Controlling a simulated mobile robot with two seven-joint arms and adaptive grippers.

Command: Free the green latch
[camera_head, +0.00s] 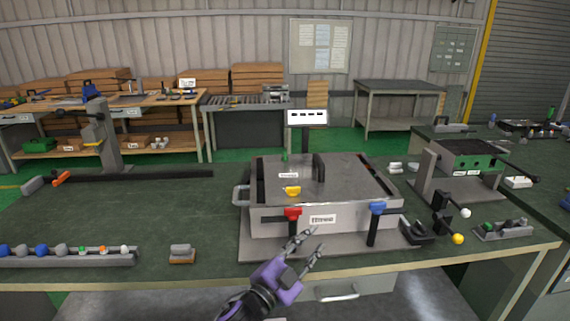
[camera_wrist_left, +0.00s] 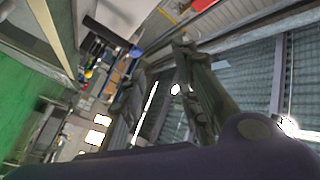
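The green latch (camera_head: 284,157) is a small green piece at the back left of the lid of the grey metal box (camera_head: 345,215). A yellow latch (camera_head: 293,191) is on the lid's front left. A red latch (camera_head: 293,213) and a blue latch (camera_head: 378,208) are on the box's front side. My left gripper (camera_head: 314,241) is in front of the box, below the red latch, with its fingers spread and nothing between them. Its fingers also show apart in the left wrist view (camera_wrist_left: 160,62); the green latch does not show there. My right gripper is out of view.
A black handle (camera_head: 319,168) stands up from the lid. A display (camera_head: 307,117) stands behind the box. A tray of knobs (camera_head: 68,257) and a small block (camera_head: 181,253) are at left. A stand with levers (camera_head: 445,200) is at right. The table left of the box is mostly clear.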

